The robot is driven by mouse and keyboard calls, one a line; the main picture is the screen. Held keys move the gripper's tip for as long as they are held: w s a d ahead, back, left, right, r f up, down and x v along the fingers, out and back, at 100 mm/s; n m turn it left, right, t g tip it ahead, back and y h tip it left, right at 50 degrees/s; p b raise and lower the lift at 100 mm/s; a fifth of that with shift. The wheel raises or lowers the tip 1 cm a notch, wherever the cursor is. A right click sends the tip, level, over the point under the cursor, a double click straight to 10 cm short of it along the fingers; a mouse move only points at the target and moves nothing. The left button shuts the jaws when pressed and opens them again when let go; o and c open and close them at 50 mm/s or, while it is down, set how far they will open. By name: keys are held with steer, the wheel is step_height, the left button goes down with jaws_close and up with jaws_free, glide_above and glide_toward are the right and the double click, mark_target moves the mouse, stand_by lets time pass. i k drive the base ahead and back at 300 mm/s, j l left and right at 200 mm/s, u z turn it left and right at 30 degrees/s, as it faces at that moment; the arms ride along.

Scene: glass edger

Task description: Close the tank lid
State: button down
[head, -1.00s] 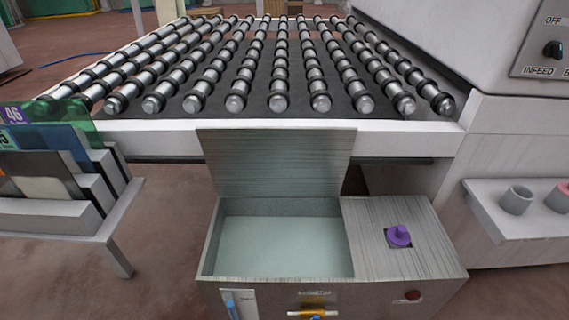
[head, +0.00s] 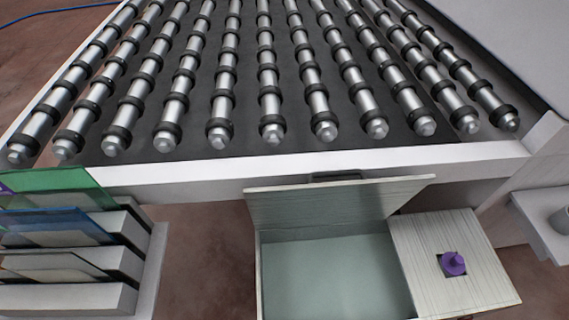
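The tank lid (head: 335,205) is a grey, brushed-looking panel. It stands raised at the back edge of the tank, close to the white front rail of the conveyor, and a dark handle (head: 337,177) shows at its top edge. The tank (head: 258,285) is open, and its pale green-grey inside shows; its front is cut off by the bottom of the picture. A fixed top panel (head: 425,245) to the right of the opening carries a purple knob (head: 453,263). My gripper is not in view.
The roller conveyor (head: 270,95) with its white front rail (head: 180,180) stands right behind the lid. A rack with glass sheets (head: 65,295) is at the lower left. A shelf with a grey cup (head: 562,218) is at the right edge. Bare floor shows between rack and tank.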

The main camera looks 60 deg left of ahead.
mark_target(311, 204)
steer(key=j+u, duration=0.2)
steer(key=j, duration=1.85)
steer(key=l+u, duration=0.3)
steer(key=k+j, duration=0.05)
steer(key=j, duration=0.05)
